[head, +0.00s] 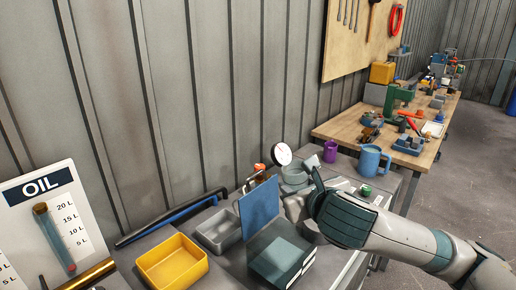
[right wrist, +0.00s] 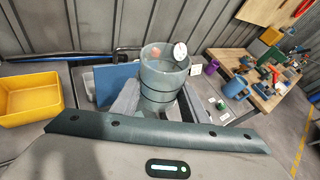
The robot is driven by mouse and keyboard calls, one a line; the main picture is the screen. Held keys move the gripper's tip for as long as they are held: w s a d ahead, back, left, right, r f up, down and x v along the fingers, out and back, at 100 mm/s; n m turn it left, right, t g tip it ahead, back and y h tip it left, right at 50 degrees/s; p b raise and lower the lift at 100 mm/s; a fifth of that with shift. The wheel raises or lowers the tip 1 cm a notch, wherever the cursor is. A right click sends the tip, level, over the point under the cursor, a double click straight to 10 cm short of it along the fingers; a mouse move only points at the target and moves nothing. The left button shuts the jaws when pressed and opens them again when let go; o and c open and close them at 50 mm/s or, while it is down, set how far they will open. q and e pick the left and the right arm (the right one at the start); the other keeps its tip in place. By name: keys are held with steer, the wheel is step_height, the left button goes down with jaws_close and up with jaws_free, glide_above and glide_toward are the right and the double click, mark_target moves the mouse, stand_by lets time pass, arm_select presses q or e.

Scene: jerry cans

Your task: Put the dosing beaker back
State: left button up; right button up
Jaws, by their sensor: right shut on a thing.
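The dosing beaker is a translucent grey-green cylinder with dark bands, upright in the right wrist view (right wrist: 163,78). It also shows in the head view (head: 294,178), partly hidden by my right gripper (head: 298,202). My right gripper, also in the right wrist view (right wrist: 160,106), is shut on the beaker, with a grey finger on either side. The beaker's base is hidden, so I cannot tell whether it touches the bench. My left gripper is not in view.
A yellow bin (head: 172,264), a grey tray (head: 218,231) and an upright blue panel (head: 260,206) lie left of the beaker. A round dial (head: 282,154) stands behind it. A purple mug (head: 330,152) and blue jug (head: 373,162) stand to the right.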

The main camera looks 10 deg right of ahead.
steer(key=s+f, duration=0.4)
steer(key=f, duration=0.4)
steer(key=s+f, duration=0.4)
steer(key=f, duration=0.5)
steer(key=shift+s+f, duration=0.15)
steer(key=shift+f, duration=0.05)
